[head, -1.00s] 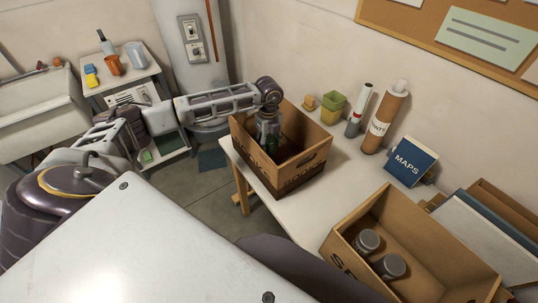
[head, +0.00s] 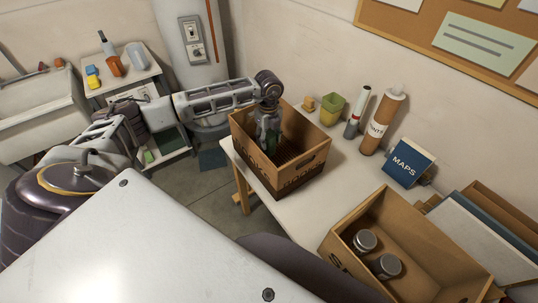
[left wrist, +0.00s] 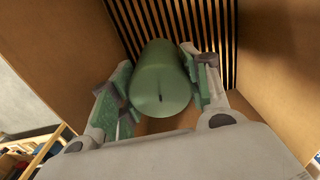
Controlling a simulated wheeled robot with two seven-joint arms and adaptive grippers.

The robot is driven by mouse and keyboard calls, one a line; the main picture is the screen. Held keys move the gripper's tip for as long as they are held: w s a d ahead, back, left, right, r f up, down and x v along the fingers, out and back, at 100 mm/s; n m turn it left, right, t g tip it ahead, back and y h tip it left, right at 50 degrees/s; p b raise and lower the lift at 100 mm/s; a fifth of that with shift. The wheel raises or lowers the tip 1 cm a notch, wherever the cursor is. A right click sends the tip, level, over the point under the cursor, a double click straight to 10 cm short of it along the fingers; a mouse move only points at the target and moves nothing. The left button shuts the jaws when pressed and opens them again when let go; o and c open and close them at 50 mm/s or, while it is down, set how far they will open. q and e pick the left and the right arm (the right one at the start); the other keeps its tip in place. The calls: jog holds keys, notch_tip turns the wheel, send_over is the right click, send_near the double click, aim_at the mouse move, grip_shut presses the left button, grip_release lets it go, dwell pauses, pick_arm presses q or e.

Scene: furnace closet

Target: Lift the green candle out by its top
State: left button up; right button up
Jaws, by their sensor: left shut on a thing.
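The green candle (left wrist: 160,85) fills the middle of the left wrist view, its round top with a dark wick facing the camera. My left gripper (left wrist: 163,92) is shut on it, with one finger on each side near its top. In the head view the gripper (head: 269,135) points down into the cardboard box (head: 303,172) at the table's far left end. A little of the candle (head: 272,143) shows between the fingers there, inside the box walls. Its lower end is hidden, so I cannot tell its clearance from the slatted floor. My right gripper is not in view.
Box walls surround the gripper closely. A second box (head: 425,245) with two jars stands at the near right of the table (head: 330,190). A green pot (head: 333,108), a caulk tube (head: 381,122) and a maps box (head: 408,163) stand along the wall.

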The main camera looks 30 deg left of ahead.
pick_arm(q)
jog(key=shift+r+p, duration=0.6)
jog(key=shift+r, duration=0.6)
jog(key=shift+r+p, duration=0.7)
jog(key=shift+r, duration=0.45)
jog(key=shift+r+p, duration=1.05)
jog(key=shift+r, duration=0.75)
jog(key=shift+r+p, duration=0.7)
jog(key=shift+r, duration=0.55)
notch_tip(320, 180, up, 4)
jog(key=shift+f+p, duration=0.1)
jog(key=shift+p, duration=0.9)
jog(key=shift+s, duration=0.1)
